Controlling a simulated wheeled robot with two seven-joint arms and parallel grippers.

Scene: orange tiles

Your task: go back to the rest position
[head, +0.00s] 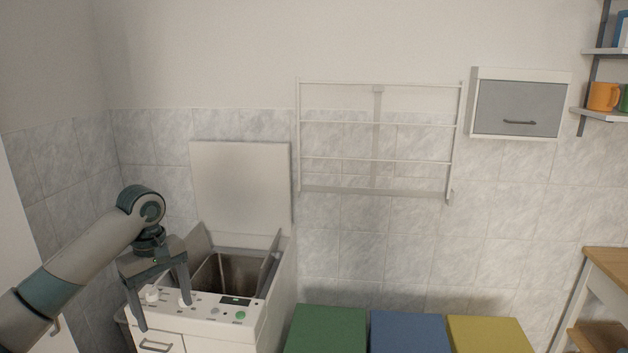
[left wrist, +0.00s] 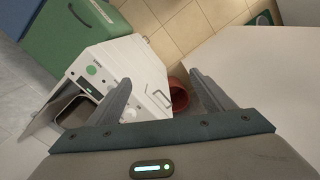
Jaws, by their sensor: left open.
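My left gripper (head: 163,309) is open and empty in the head view, with its fingers spread and pointing down. It is at the left front corner of the white top-loading washing machine (head: 270,322), in front of the control panel. I cannot tell whether it touches the machine. In the left wrist view both fingers (left wrist: 165,95) stand apart with nothing between them but the machine's corner and a reddish pot (left wrist: 179,90) beyond. The machine's lid (head: 240,185) is up and its drum opening shows. My right gripper is in neither view.
Green (head: 326,330), blue (head: 408,332) and yellow (head: 487,335) bins stand right of the machine. A drying rack (head: 378,160) and a grey-doored cabinet (head: 519,106) hang on the wall. A wooden shelf unit (head: 606,268) stands at the right. Tiled floor (left wrist: 195,38) shows in the left wrist view.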

